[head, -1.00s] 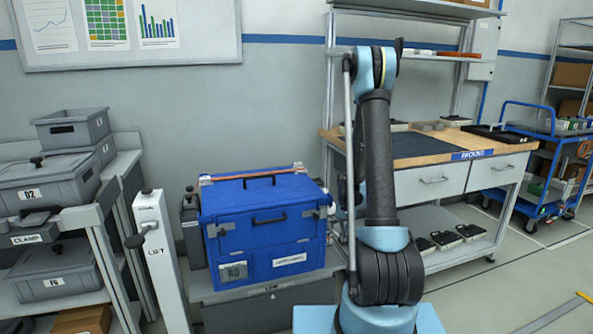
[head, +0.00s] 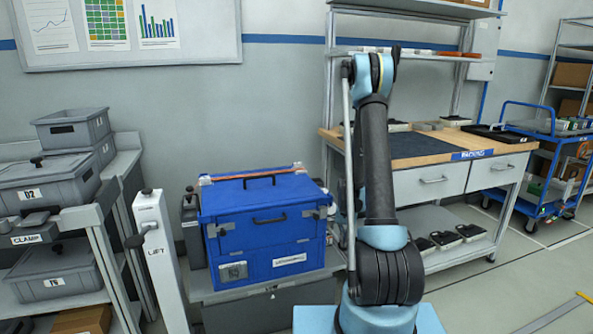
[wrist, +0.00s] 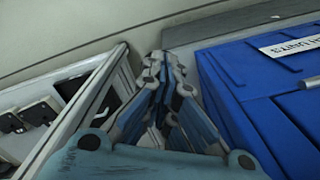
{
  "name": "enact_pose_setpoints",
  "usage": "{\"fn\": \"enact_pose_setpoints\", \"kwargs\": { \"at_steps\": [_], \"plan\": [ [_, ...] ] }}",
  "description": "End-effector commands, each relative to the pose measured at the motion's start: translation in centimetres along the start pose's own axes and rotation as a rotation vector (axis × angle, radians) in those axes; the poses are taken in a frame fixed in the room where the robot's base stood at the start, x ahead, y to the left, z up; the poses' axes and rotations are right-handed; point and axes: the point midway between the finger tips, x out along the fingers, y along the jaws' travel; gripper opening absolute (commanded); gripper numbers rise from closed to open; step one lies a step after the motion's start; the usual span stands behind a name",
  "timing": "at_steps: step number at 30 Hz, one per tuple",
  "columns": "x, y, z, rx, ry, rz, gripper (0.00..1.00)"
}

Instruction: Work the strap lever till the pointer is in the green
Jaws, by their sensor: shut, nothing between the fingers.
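A blue case (head: 262,235) with an orange-brown strap (head: 250,176) over its lid stands on a grey stand in the head view. Its side fills the right of the wrist view (wrist: 262,95). I cannot make out the strap lever, the pointer or a green zone in either view. My gripper (wrist: 160,62) is shut and empty in the wrist view, beside the blue case and apart from it in the picture. In the head view my arm covers the area right of the case, and the gripper is mostly hidden there.
A packing bench (head: 440,180) stands right of my arm, with a blue cart (head: 535,165) beyond. Open floor lies at the right.

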Motion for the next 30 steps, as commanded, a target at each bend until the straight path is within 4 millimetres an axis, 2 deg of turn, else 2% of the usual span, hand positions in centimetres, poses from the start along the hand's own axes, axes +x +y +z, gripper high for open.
{"fn": "enact_pose_setpoints", "kwargs": {
  "at_steps": [7,22,30],
  "plan": [
    [-0.3,0.0,0.0,0.000,-0.001,0.000,0.00],
    [-5.5,-0.5,-0.9,0.000,-0.001,0.000,0.00],
    [-6.2,-0.6,-1.0,0.000,0.000,0.000,0.00]
  ]
}}
